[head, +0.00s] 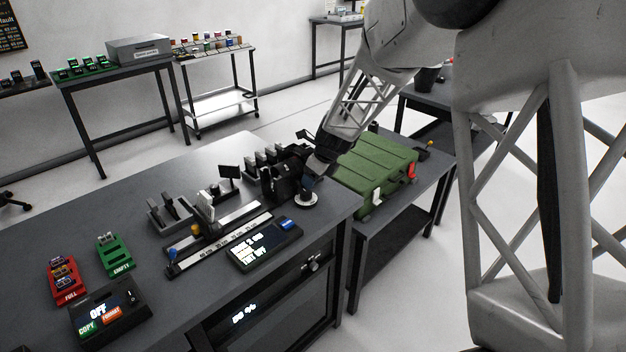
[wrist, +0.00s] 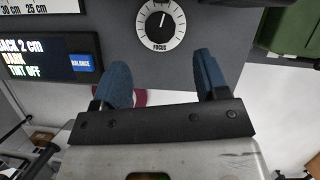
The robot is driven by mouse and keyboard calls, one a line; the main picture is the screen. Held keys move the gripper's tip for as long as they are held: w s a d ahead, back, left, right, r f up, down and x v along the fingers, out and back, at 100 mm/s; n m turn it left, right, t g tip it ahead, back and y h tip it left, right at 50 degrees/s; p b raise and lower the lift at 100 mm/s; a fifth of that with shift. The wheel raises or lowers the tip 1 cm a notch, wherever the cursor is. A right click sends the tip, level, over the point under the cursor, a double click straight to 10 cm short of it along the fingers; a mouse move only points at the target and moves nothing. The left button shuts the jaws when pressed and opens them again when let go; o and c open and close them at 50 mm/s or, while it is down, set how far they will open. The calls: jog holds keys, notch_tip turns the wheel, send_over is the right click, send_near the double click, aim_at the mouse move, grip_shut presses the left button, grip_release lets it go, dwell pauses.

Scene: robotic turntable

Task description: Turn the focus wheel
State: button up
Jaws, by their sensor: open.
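The focus wheel (wrist: 160,24) is a black round knob with a white pointer line inside a white ring of tick marks, labelled FOCUS. The pointer stands nearly upright in the wrist view, leaning slightly right. In the head view the wheel (head: 307,201) is at the right end of the dark bench. My gripper (wrist: 162,62) has two blue fingers spread apart with nothing between them. The wheel shows beyond the fingertips, roughly centred between them, and is not clasped. In the head view my gripper (head: 308,183) is just above and behind the wheel.
A display panel (head: 264,246) with a blue BALANCE button (wrist: 80,63) is left of the wheel. A ruled rail (head: 220,243) with upright holders lies further left. A green case (head: 375,166) stands close on the right. The bench's front edge is near.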

aim_at(306, 192)
jog(key=n, duration=0.4)
jog(key=a+n+g+h, duration=0.1)
jog(key=n, duration=0.4)
jog(key=a+n, duration=0.1)
jog(key=n, duration=0.4)
jog(key=shift+w+g, duration=0.3)
jog(key=n, duration=0.2)
jog(key=n+h, duration=0.1)
jog(key=n, duration=0.4)
jog(key=shift+w+a+g, duration=0.25)
jog(key=shift+a+g, duration=0.05)
jog(key=n+h, duration=0.1)
jog(key=n, duration=0.2)
jog(key=shift+w+a+r, duration=0.1)
jog(key=shift+w, duration=0.05)
jog(key=n, duration=0.4)
jog(key=shift+w+r+n+h, duration=0.1)
jog(key=shift+w+n+h, duration=0.1)
jog(key=shift+n+h, duration=0.15)
jog(key=shift+f, duration=3.9)
